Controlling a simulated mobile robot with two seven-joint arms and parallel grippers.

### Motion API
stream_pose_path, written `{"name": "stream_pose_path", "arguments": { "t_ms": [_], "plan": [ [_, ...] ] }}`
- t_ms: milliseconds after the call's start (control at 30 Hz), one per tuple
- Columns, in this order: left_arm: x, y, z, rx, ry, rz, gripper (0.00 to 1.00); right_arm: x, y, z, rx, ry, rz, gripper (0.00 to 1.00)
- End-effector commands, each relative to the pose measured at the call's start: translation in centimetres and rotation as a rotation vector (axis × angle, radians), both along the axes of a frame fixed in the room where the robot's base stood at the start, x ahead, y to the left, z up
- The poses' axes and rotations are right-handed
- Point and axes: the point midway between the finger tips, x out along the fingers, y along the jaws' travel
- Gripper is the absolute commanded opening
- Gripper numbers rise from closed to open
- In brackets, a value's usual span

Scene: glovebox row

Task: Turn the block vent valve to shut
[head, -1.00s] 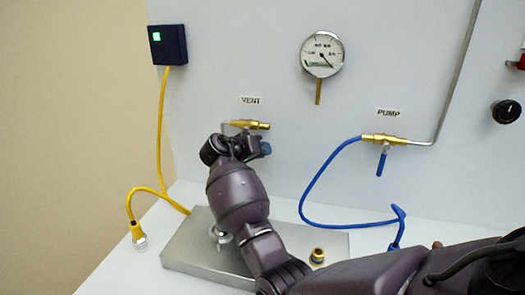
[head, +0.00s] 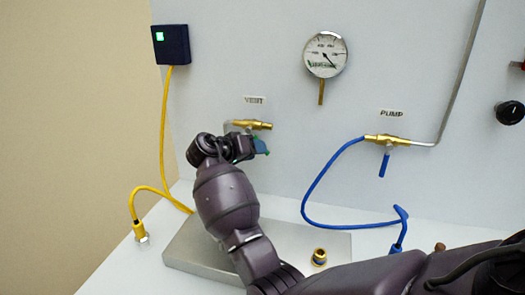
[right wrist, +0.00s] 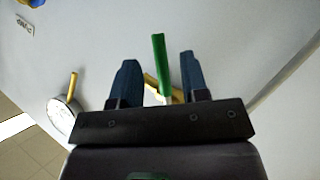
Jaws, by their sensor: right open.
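The brass vent valve (head: 250,124) sits on the panel below the VENT label (head: 254,100). My right gripper (head: 262,145) is just below it, its arm hiding part of the view. In the right wrist view the green lever (right wrist: 159,62) stands between the two blue fingers of my right gripper (right wrist: 158,78). The fingers are open, with a gap on each side of the lever. Brass of the valve (right wrist: 152,84) shows behind the lever. My left gripper is not in view.
The brass pump valve (head: 388,140) with a blue lever and blue hose (head: 310,190) is to the right. A round gauge (head: 325,55) is above. A metal block (head: 190,245) with a brass fitting (head: 319,257) lies below my arm. A yellow cable (head: 166,120) hangs at left.

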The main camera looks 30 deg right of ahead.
Motion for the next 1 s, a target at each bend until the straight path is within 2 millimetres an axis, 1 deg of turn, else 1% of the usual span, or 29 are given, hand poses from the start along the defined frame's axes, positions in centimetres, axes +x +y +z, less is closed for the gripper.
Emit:
{"name": "stream_pose_path", "arguments": {
  "t_ms": [33, 100, 300, 500, 767, 867, 900, 967, 1000],
  "plan": [
    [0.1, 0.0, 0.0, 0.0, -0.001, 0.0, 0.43, -0.1, 1.0, 0.4, 0.002, -0.003, 0.002, 0.41],
    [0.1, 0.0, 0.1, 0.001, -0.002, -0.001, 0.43, -0.3, 2.2, 0.8, 0.002, -0.001, 0.002, 0.41],
    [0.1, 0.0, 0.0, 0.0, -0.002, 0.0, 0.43, -0.7, 4.7, 1.8, 0.002, -0.001, 0.001, 0.41],
    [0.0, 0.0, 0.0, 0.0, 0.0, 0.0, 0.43, -0.9, 5.8, 2.3, 0.001, -0.001, 0.0, 0.41],
    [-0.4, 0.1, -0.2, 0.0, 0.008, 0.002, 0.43, -0.9, 5.9, 2.3, 0.001, 0.0, 0.001, 0.41],
    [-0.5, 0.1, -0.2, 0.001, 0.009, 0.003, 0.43, -0.8, 5.7, 2.5, -0.007, -0.004, 0.003, 0.27],
    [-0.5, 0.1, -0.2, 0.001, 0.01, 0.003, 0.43, -0.7, 5.4, 2.7, -0.019, -0.01, 0.008, 0.21],
    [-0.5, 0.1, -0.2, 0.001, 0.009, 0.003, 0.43, -0.4, 4.6, 3.5, -0.053, -0.029, 0.025, 0.12],
    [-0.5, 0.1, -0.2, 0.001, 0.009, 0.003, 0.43, -0.1, 3.9, 4.3, -0.088, -0.046, 0.042, 0.06]
  ]
}}
